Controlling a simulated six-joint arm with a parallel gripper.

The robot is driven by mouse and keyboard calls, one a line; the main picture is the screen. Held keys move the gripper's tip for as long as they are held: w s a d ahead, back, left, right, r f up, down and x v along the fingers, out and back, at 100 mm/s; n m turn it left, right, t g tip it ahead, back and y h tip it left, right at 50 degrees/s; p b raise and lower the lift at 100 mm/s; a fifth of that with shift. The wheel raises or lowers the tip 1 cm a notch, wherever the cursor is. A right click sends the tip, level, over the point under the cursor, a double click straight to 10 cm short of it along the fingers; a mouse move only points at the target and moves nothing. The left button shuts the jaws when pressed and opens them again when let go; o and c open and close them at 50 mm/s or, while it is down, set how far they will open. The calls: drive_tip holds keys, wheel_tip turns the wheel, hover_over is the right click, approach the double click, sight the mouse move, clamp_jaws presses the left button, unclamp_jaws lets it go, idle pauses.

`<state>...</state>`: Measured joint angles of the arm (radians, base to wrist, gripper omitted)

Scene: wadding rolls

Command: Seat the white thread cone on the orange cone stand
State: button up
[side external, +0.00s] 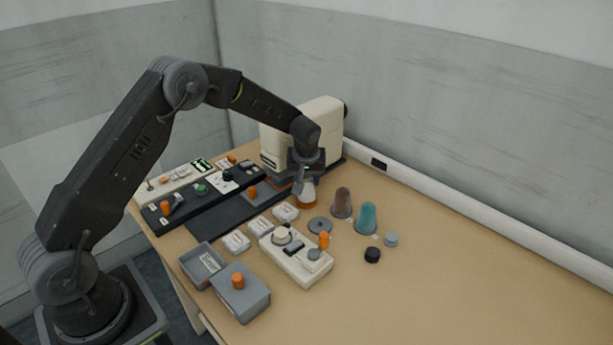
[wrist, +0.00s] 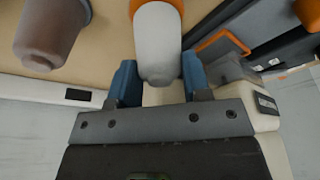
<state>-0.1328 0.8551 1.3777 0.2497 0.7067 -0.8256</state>
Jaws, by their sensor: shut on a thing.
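The white thread cone (side external: 307,190) is between the jaws of my gripper (side external: 306,178), which is shut on it near its narrow top. It also shows in the wrist view (wrist: 158,42), between the two blue fingertips (wrist: 158,76). The orange cone stand (side external: 306,204) shows directly under the cone's wide end in the side view. Its orange edge (wrist: 181,6) shows around that wide end in the wrist view. The cone looks upright and in line with the stand. I cannot tell whether it bears fully on it, since the cone hides the contact.
A cream machine (side external: 322,120) stands close behind my gripper. A brown cone (side external: 342,203) and a teal cone (side external: 366,219) stand to the right. A grey disc (side external: 320,225) and a cream control box (side external: 297,258) lie nearer the front.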

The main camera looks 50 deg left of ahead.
drive_tip(key=shift+f, duration=0.4)
idle(0.3)
drive_tip(key=o, duration=1.5)
drive_tip(key=shift+r, duration=4.05)
